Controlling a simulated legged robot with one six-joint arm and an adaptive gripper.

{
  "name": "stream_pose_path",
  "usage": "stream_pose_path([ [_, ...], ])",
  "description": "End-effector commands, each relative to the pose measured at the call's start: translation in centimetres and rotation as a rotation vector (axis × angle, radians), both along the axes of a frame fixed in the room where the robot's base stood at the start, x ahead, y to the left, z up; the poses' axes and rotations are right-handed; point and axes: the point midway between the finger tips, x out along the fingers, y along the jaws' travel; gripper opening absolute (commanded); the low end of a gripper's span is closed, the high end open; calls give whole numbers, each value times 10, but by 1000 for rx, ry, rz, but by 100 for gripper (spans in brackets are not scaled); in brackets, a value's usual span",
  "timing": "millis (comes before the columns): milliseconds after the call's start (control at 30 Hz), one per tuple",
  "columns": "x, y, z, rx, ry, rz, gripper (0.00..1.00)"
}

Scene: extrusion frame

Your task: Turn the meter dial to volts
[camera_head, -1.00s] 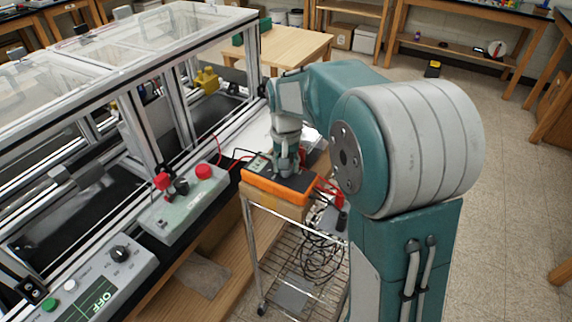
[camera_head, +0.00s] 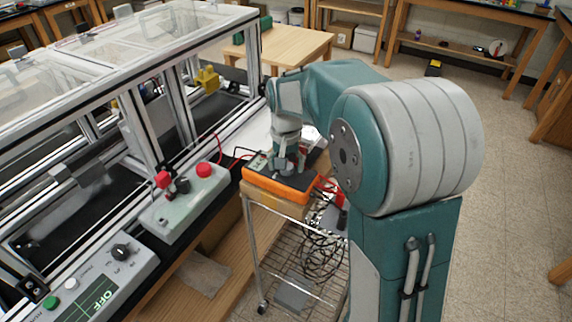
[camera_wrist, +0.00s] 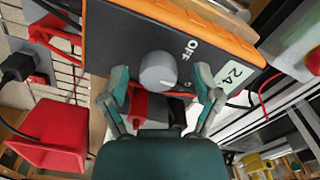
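The meter (camera_head: 275,187) is an orange-edged box with a dark face, on the top of a wire cart. In the wrist view the meter (camera_wrist: 110,40) shows its dark face with the labels "OFF" and "24". Its round grey dial (camera_wrist: 158,68) sits beside "OFF" and has a small pale mark on its edge. My gripper (camera_wrist: 161,75) is open, with one finger on each side of the dial and a visible gap on both sides. In the head view my gripper (camera_head: 288,165) points down over the meter and hides the dial.
Red connectors (camera_head: 328,188) and cables hang at the meter's right side. The wire cart (camera_head: 310,262) holds a black cable coil below. The extrusion frame (camera_head: 130,125) and a control box with red knobs (camera_head: 178,200) stand to the left. Open floor lies to the right.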

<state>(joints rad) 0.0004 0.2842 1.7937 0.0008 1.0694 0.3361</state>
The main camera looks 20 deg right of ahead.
Motion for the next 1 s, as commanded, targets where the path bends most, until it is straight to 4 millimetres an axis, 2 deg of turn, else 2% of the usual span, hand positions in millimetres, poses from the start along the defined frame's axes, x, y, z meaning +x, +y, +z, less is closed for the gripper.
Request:
stream_pose_path([
  [267, 1, 0, 7, -1, -5, 0, 82],
  [367, 2, 0, 22, -1, -8, 0, 82],
  [700, 2, 1, 91, -1, -5, 0, 82],
  [833, 3, 1, 109, -1, -4, 0, 82],
  [1000, 2, 2, 119, -2, -2, 0, 82],
])
